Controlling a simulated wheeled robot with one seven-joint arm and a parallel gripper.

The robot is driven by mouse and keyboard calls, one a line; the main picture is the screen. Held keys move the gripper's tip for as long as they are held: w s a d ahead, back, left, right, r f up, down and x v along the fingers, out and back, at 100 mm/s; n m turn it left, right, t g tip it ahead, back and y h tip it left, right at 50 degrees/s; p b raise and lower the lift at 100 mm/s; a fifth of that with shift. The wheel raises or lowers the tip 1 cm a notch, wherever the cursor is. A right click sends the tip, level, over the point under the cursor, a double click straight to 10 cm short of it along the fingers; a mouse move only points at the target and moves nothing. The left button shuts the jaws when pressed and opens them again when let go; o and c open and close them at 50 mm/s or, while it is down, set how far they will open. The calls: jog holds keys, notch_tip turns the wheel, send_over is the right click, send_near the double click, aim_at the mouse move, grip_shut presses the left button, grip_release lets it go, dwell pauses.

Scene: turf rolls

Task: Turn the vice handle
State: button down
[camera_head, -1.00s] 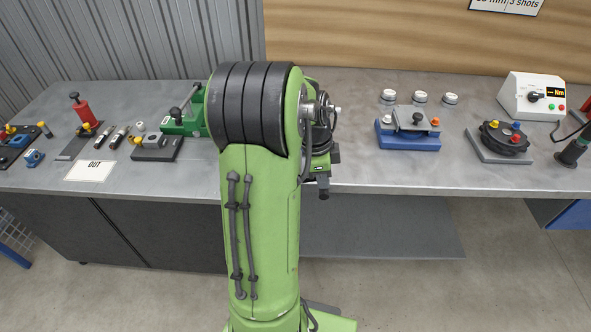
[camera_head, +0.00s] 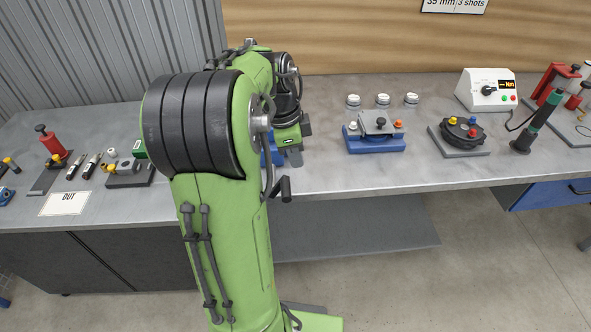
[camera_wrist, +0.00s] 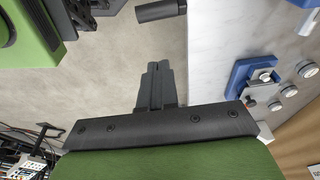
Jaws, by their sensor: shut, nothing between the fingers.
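A black handle grip (camera_head: 285,189), which looks like the vice handle, hangs at the bench's front edge in the head view. What it is fixed to is mostly hidden behind my arm; a patch of blue (camera_head: 272,152) shows there. In the wrist view, a dark cylinder (camera_wrist: 160,11) at the top, over the floor beside the bench edge, appears to be the same grip. My gripper (camera_wrist: 154,68) points up in the wrist view, shut and empty, with its tips below the grip in the picture and apart from it. Its fingertips cannot be made out in the head view.
A blue fixture (camera_head: 376,146) with white-capped jars behind it stands right of my arm; it also shows in the wrist view (camera_wrist: 242,80). A round dark fixture (camera_head: 458,131) and a white meter (camera_head: 487,92) stand farther right. Small tools and an OUT card (camera_head: 66,203) lie left.

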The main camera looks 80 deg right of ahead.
jog(key=shift+w+r, duration=0.3)
jog(key=shift+r, duration=0.45)
jog(key=shift+w+a, duration=0.1)
jog(key=shift+w, duration=0.05)
